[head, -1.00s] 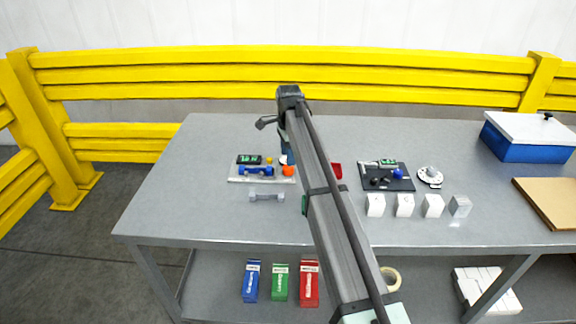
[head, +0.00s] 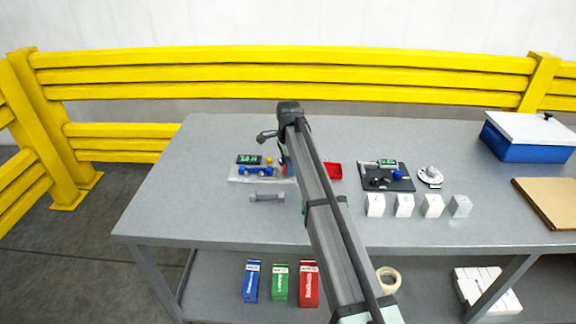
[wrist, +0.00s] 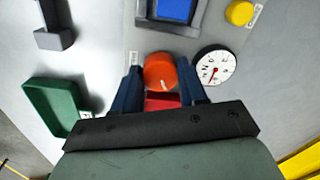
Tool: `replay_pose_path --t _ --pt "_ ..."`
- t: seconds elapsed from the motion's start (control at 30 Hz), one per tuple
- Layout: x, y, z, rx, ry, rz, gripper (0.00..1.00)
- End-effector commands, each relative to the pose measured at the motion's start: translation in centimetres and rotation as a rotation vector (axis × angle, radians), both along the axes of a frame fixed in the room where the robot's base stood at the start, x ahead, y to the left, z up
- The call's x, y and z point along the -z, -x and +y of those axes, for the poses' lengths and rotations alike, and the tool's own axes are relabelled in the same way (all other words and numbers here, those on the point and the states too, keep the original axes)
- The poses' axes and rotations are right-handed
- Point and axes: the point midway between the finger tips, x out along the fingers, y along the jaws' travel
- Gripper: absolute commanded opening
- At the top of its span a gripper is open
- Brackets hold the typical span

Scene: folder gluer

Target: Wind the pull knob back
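The pull knob appears to be the round orange knob (wrist: 160,72) with a white mark, in the middle of the wrist view. My gripper (wrist: 161,80) is open, with its two dark blue fingers on either side of the knob. Narrow gaps seem to show between fingers and knob; I cannot tell whether either touches it. In the head view my own arm hides most of the knob and the gripper. The knob belongs to a light panel (head: 238,178) at the left of the table.
The table's left end is clear.

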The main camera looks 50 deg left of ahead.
Motion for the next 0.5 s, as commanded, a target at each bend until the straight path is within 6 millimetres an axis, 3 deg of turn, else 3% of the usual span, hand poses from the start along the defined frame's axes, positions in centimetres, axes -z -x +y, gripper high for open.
replay_pose_path --t 0.23,0.5 --pt "-0.03 0.00 0.01 0.000 0.000 0.000 0.11" --pt "-0.04 0.00 0.00 -0.034 0.000 0.000 0.11"
